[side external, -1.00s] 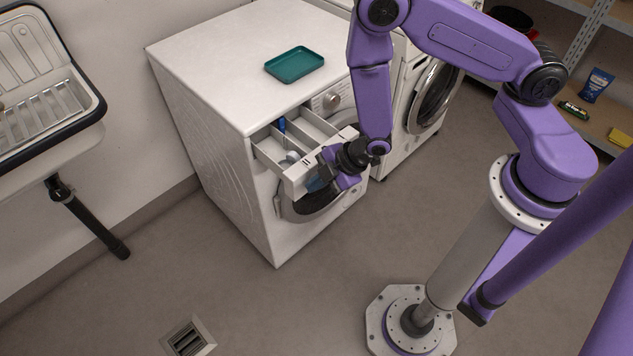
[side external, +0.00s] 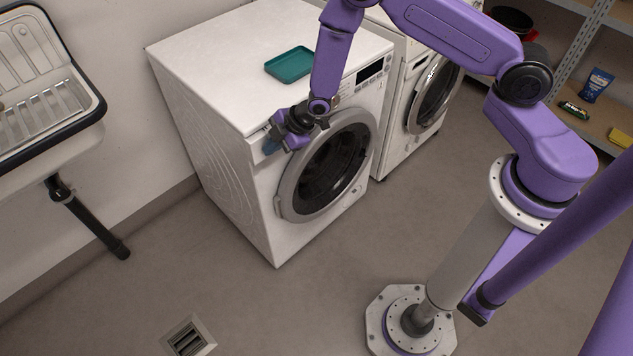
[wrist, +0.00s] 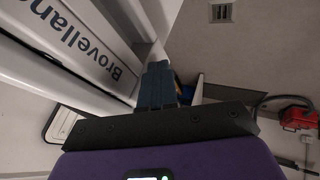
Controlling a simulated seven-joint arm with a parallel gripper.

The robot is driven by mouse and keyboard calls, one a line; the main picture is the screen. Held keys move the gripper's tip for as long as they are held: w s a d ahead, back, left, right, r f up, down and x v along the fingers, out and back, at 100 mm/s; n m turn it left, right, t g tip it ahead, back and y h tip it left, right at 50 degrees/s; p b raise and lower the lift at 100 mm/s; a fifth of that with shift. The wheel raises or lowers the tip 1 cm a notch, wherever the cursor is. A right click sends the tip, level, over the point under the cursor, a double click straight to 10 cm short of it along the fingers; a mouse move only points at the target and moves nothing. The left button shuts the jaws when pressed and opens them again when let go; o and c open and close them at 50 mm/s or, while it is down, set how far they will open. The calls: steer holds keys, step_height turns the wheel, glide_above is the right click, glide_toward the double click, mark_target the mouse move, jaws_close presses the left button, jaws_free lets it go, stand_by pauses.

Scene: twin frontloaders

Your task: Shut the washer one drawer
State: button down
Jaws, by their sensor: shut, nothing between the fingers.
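Washer one (side external: 235,115) is the white front-loader on the left, with a round dark door (side external: 335,165). Its detergent drawer at the upper left of the front looks pushed in, with no open compartments showing. My gripper covers most of the drawer front, so a small gap cannot be ruled out. My gripper (side external: 272,143) is shut and empty, its blue-grey fingertips at the drawer front. In the wrist view the shut fingers (wrist: 157,85) are beside a white front panel (wrist: 85,45) lettered "Brovellano"; contact is unclear.
A teal tray (side external: 290,64) lies on top of washer one. A second washer (side external: 415,95) stands close on the right. A sink (side external: 45,90) is at the far left, and shelves (side external: 585,110) are at the right.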

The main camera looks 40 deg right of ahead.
steer(key=shift+w, duration=1.25)
steer(key=s+d+r+m+g+h, duration=0.1)
steer(key=s+d+r+g, duration=0.1)
steer(key=s+r, duration=0.9)
steer(key=s+d+r+m+g+h, duration=0.1)
steer(key=s+d+r, duration=0.1)
steer(key=s+r, duration=0.85)
steer(key=s+d+r+m+g+h, duration=0.1)
steer(key=s+d+r, duration=0.2)
steer(key=s, duration=0.5)
steer(key=s+d+r+m+g+h, duration=0.1)
steer(key=s+d, duration=0.3)
steer(key=s, duration=0.5)
steer(key=shift+d+r+g, duration=0.2)
steer(key=shift+r+g, duration=0.1)
steer(key=shift+r, duration=0.6)
